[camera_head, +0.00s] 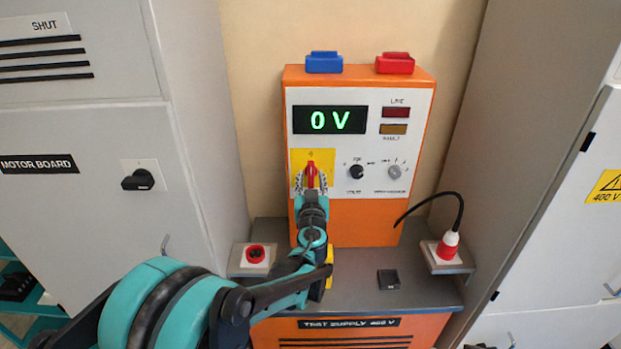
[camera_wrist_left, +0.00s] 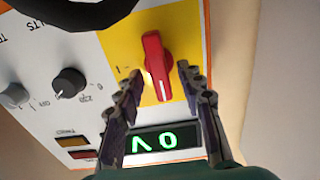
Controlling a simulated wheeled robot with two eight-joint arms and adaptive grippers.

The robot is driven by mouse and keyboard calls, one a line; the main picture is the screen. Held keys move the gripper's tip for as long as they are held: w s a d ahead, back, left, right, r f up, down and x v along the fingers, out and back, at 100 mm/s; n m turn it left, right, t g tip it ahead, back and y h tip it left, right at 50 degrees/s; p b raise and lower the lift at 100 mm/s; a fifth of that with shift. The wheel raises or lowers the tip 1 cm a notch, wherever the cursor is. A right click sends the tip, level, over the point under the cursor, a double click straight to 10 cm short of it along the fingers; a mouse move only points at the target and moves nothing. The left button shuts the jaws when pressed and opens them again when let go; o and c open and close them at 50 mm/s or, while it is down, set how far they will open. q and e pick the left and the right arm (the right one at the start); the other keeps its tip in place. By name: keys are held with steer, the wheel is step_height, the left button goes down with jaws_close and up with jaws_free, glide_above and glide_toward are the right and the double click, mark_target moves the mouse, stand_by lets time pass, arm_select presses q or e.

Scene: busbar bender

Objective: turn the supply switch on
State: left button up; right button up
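The supply switch is a red handle (camera_head: 311,172) on a yellow plate (camera_head: 325,158) at the left of the orange test supply's front panel. Its handle stands about upright; it also shows in the left wrist view (camera_wrist_left: 157,65), where a mark like "I" is beside it. The display (camera_head: 329,120) reads 0 V in green. My left gripper (camera_head: 311,183) is open, with one finger on each side of the handle. In the left wrist view (camera_wrist_left: 160,74), gaps show between the fingers and the handle; contact is not visible. My right gripper is not in view.
Two knobs (camera_head: 356,172) (camera_head: 394,171) and dark red and amber lamps (camera_head: 395,112) (camera_head: 394,129) are right of the switch. Grey cabinets (camera_head: 80,210) flank the supply. A red-white plug (camera_head: 447,245) with a black cable stands at right. A small black block (camera_head: 388,279) lies on the ledge.

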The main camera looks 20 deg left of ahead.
arm_select(q)
steer(key=shift+w+a, duration=0.15)
steer(key=shift+w, duration=0.4)
jaws_close()
